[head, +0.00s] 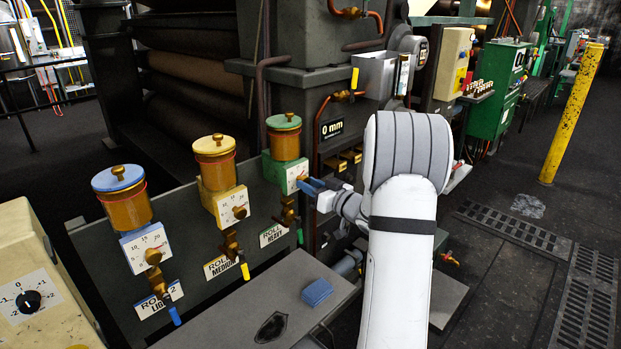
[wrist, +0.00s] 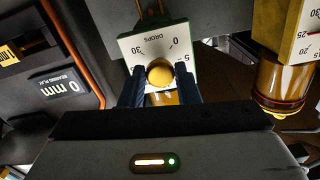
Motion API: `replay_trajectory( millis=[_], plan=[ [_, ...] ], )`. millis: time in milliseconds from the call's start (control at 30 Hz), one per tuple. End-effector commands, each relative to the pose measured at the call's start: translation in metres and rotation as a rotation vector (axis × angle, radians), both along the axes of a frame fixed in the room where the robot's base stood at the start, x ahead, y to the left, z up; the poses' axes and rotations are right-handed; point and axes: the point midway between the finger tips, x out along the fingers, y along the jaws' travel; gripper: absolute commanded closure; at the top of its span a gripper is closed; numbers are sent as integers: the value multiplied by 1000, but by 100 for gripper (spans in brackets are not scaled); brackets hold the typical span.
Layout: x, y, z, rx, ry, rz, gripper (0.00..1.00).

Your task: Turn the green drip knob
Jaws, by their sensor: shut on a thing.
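The green oiler (head: 283,140) has a green lid, an amber glass cup and a green-edged dial box below it. In the wrist view its white DROPS dial plate (wrist: 152,45) appears upside down. The round brass drip knob (wrist: 160,73) sits in front of the plate. My gripper (wrist: 162,78) has one dark blue finger on each side of the knob and is shut on it. In the head view my gripper (head: 309,186) reaches the dial box from the right, and the knob is mostly hidden by the fingers.
A yellow oiler (head: 215,160) and a blue oiler (head: 122,195) stand to the left on the same dark panel. A valve with a green-tipped lever (head: 290,218) hangs just below my gripper.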

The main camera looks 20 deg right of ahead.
Motion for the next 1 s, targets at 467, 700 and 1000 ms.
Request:
replay_trajectory(
  millis=[467, 700, 1000],
  plan=[
    [-2, 2, 0, 395, 151, 0, 94],
    [-2, 2, -1, 521, 198, 0, 94],
    [-2, 2, -2, 591, 221, -1, 94]
  ],
)
